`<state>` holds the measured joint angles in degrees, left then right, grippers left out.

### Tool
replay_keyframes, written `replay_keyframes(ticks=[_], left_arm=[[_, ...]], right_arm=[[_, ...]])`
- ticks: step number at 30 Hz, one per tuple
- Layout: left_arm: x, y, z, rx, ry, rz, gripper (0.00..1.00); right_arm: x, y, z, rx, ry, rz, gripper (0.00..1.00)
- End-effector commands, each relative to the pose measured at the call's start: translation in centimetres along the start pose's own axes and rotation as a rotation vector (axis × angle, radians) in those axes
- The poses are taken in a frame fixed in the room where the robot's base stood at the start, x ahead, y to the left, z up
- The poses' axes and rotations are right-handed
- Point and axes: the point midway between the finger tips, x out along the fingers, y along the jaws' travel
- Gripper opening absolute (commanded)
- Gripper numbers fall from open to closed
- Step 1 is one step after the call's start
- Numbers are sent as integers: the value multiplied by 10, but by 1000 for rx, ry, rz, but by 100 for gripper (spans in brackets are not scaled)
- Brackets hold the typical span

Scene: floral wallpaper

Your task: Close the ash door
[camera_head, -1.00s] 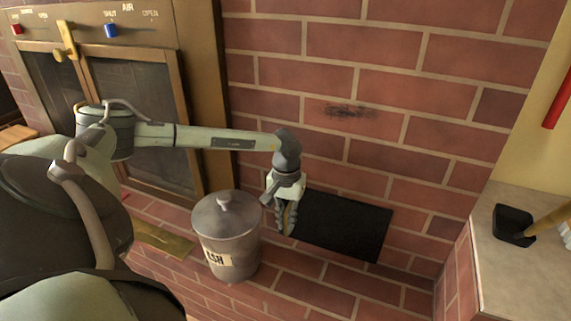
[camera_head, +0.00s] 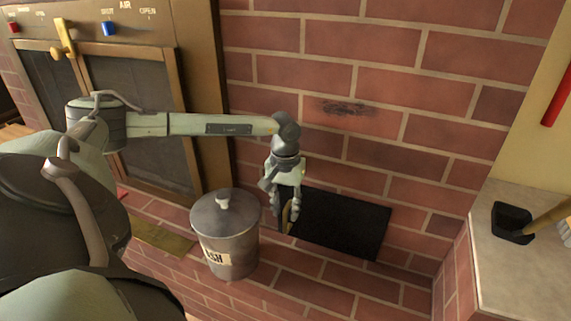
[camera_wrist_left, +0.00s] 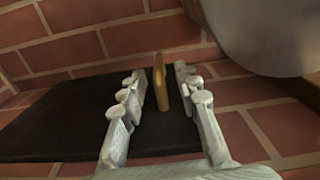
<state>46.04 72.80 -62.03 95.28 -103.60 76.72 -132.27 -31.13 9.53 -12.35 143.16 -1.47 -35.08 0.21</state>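The ash door area is a flat black rectangle (camera_head: 343,226) low on the brick wall; I cannot tell whether it is the door's face or a dark opening. A brass handle (camera_wrist_left: 160,80) stands at its left end, with a sliver also showing in the head view (camera_head: 286,216). My left gripper (camera_head: 285,221) points down at this handle. In the left wrist view my left gripper (camera_wrist_left: 156,118) is open, with one finger on each side of the handle and gaps between.
A grey lidded ash bin (camera_head: 228,240) stands just left of my gripper; its rounded side fills the wrist view's upper right (camera_wrist_left: 270,35). A brass-framed stove (camera_head: 130,110) is at left. A ledge (camera_head: 525,270) with a black-headed tool (camera_head: 512,222) is at right.

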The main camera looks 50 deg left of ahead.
Motion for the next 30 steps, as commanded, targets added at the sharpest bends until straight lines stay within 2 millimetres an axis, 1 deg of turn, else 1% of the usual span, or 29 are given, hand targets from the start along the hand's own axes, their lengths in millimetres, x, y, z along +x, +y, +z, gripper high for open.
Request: replay_keyframes(ticks=[1, 6, 9, 12, 15, 18, 30], left_arm=[[-12, 0, -1, 0, 4, 2, 32], [-48, 0, -1, 0, 3, 2, 32], [-65, 0, -1, 0, 4, 1, 32], [-77, 0, -1, -1, 2, 1, 32], [-83, 0, 0, -1, 1, 0, 32], [-86, 0, 0, 0, 1, 0, 32], [-85, 0, 0, -1, 1, 0, 32]], right_arm=[[0, 0, 0, 0, 0, 0, 100], [0, 0, 0, 0, 0, 0, 100], [0, 0, 0, 0, 0, 0, 100], [0, 0, 0, 0, 0, 0, 100], [0, 0, 0, 0, 0, 0, 100], [0, 0, 0, 0, 0, 0, 100], [0, 0, 0, 1, 0, 0, 100]])
